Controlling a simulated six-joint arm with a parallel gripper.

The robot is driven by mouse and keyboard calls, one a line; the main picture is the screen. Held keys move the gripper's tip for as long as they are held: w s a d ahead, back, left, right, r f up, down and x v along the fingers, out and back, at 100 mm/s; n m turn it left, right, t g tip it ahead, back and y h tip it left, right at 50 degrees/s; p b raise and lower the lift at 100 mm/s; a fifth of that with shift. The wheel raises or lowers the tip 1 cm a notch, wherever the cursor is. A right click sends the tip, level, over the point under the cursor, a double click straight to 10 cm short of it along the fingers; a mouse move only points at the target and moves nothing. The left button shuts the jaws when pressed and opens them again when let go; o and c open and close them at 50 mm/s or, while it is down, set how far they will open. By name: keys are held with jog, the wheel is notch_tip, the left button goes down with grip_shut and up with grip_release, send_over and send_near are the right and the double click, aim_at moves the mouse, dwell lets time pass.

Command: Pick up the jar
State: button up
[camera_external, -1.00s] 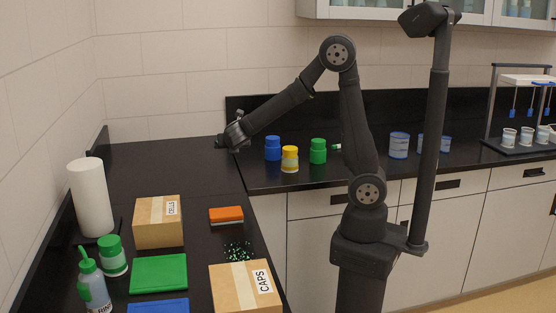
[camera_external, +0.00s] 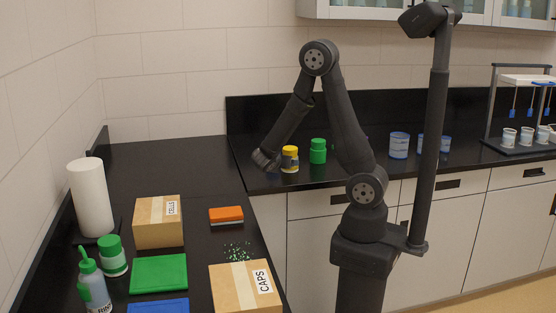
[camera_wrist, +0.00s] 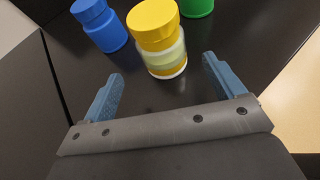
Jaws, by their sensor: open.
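Several lidded jars stand upright on the black counter. The yellow-lidded jar (camera_external: 290,159) has a pale band around its body; in the wrist view the same yellow jar (camera_wrist: 158,40) is just ahead of the space between my fingers. A blue jar (camera_wrist: 100,25) stands to its left in the wrist view and is hidden behind my arm in the external view. A green jar (camera_external: 318,151) stands to the right; its lower part shows in the wrist view (camera_wrist: 196,7). My gripper (camera_wrist: 164,80) is open and empty, low over the counter, just left of the yellow jar in the external view (camera_external: 267,160).
The blue jar stands close to the yellow one. The counter's front edge (camera_external: 290,189) is near. On the left counter are a CELLS box (camera_external: 158,225), a CAPS box (camera_external: 245,290), an orange sponge (camera_external: 226,215) and a green-lidded jar (camera_external: 112,257). White-and-blue containers (camera_external: 399,145) stand to the right.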

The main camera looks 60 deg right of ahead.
aim_at(288, 150)
jog(key=shift+x, duration=4.2)
jog(key=shift+s, duration=0.15)
jog(key=c, duration=1.2)
jog(key=shift+r, duration=0.1)
jog(key=shift+r, duration=0.4)
notch_tip(288, 150, up, 4)
jog(key=shift+f, duration=0.2)
jog(key=s+d+r, duration=0.2)
jog(key=s, duration=0.1)
jog(key=s+d+r, duration=0.2)
jog(key=s, duration=0.1)
jog(key=s+d+r, duration=0.2)
jog(key=s, duration=0.1)
jog(key=shift+s+d+r, duration=0.2)
jog(key=shift+s+r, duration=0.05)
jog(key=shift+s, duration=0.15)
